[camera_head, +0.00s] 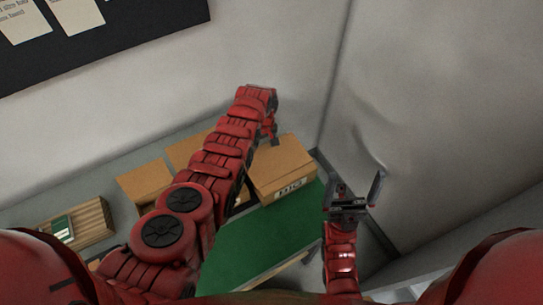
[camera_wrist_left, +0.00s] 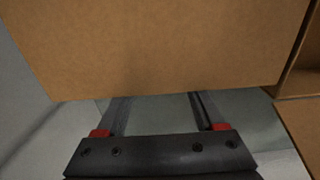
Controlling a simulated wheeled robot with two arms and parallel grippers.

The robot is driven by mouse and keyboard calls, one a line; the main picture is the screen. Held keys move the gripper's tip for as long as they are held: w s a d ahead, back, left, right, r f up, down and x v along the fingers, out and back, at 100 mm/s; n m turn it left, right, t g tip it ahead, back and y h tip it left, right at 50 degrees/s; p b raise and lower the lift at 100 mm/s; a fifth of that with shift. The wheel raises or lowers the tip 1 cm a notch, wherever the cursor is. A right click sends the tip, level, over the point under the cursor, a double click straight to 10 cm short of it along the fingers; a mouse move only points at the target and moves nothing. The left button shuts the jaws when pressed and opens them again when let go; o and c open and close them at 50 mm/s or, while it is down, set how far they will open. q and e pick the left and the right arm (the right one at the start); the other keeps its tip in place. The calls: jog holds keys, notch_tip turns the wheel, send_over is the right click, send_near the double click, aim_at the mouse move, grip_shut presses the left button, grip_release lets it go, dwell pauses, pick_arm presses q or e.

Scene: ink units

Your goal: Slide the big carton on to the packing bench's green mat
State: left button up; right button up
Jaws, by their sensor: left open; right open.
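The big carton (camera_head: 285,166), brown with a white "BIG" label, stands at the far end of the green mat (camera_head: 265,238). Green shows along its near side; I cannot tell how much of its base is on the mat. My left gripper (camera_head: 268,130) is at the carton's far left side, partly hidden by my arm. In the left wrist view the left gripper (camera_wrist_left: 158,100) is open, and a plain carton wall (camera_wrist_left: 160,45) fills the top and hides the fingertips. My right gripper (camera_head: 352,193) is open and empty, to the right of the carton and apart from it.
An open brown carton (camera_head: 146,182) stands left of my left arm. A wooden tray (camera_head: 88,222) with a green-and-white item (camera_head: 62,229) is at the far left. Grey walls (camera_head: 290,60) close off the back and right. The mat's near part is clear.

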aim_at(273, 154)
pick_arm(q)
jog(key=shift+s+d+r+p, duration=0.1)
jog(key=shift+s+d+p, duration=0.3)
jog(key=shift+s+p, duration=0.45)
jog(key=shift+s+d+r+p, duration=0.1)
jog(key=shift+s+d+p, duration=0.35)
jog(key=shift+p, duration=0.65)
jog(key=shift+s+d+f+p, duration=0.15)
jog(key=shift+s+d+p, duration=0.05)
jog(key=shift+s+p, duration=0.25)
jog(key=shift+s+d+p, duration=0.4)
jog(key=shift+s+p, duration=0.15)
jog(key=shift+s, duration=0.1)
jog(key=shift+s+d+f, duration=0.1)
jog(key=shift+s+d, duration=0.15)
jog(key=shift+s, duration=0.2)
jog(key=shift+s+d, duration=0.25)
jog(key=shift+s, duration=0.2)
jog(key=shift+s+d, duration=0.2)
jog(key=shift+s, duration=0.25)
jog(key=shift+s+d, duration=0.35)
jog(key=shift+s, duration=0.05)
jog(key=shift+s+d, duration=0.55)
jog(key=shift+s, duration=0.4)
jog(key=shift+s+d, duration=0.5)
jog(key=shift+s, duration=0.5)
jog(key=shift+s+d, duration=0.55)
jog(key=shift+s, duration=0.4)
